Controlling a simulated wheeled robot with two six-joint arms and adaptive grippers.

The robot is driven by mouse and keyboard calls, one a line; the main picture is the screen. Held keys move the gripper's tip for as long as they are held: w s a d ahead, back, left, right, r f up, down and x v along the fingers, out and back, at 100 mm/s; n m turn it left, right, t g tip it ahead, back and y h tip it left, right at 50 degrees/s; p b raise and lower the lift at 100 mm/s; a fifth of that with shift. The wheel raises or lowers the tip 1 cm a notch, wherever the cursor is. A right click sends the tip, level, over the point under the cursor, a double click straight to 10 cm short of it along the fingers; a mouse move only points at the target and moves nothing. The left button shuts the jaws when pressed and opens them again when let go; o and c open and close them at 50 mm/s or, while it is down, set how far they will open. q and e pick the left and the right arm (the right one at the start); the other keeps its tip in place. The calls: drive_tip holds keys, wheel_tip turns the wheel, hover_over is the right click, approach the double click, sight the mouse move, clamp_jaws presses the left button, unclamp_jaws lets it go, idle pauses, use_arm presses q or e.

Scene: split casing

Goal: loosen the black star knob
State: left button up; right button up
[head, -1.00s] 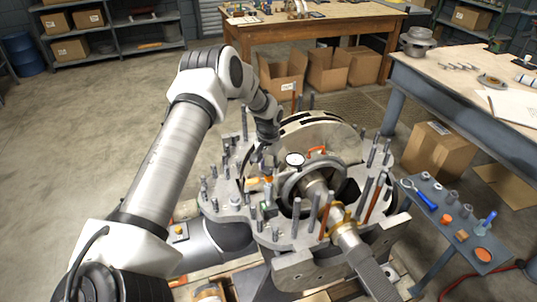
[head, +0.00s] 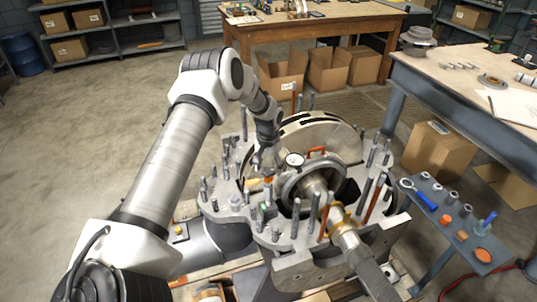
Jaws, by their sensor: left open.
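The split casing (head: 285,238) stands in the middle of the head view, its flange carrying several upright studs. A dial gauge with a white face (head: 294,160) sits over the shaft bearing. My left gripper (head: 264,172) points down at the casing's left inner side, left of the gauge. It is open, and its fingertips are small and partly lost against the metal. A small orange piece (head: 268,181) shows just below the fingers; I cannot tell whether they touch it. I cannot make out the black star knob clearly at this size. My right gripper is not in view.
Tall studs and orange-red rods (head: 375,198) crowd the casing around my gripper. A narrow side shelf (head: 452,214) at the right holds a blue wrench (head: 418,194) and small parts. A workbench (head: 470,100) stands at the upper right. The floor at the left is open.

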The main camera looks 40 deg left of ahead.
sight(269, 170)
use_arm(q)
drive_tip(key=shift+r, duration=0.1)
wheel_tip(269, 170, up, 12)
idle(0.6)
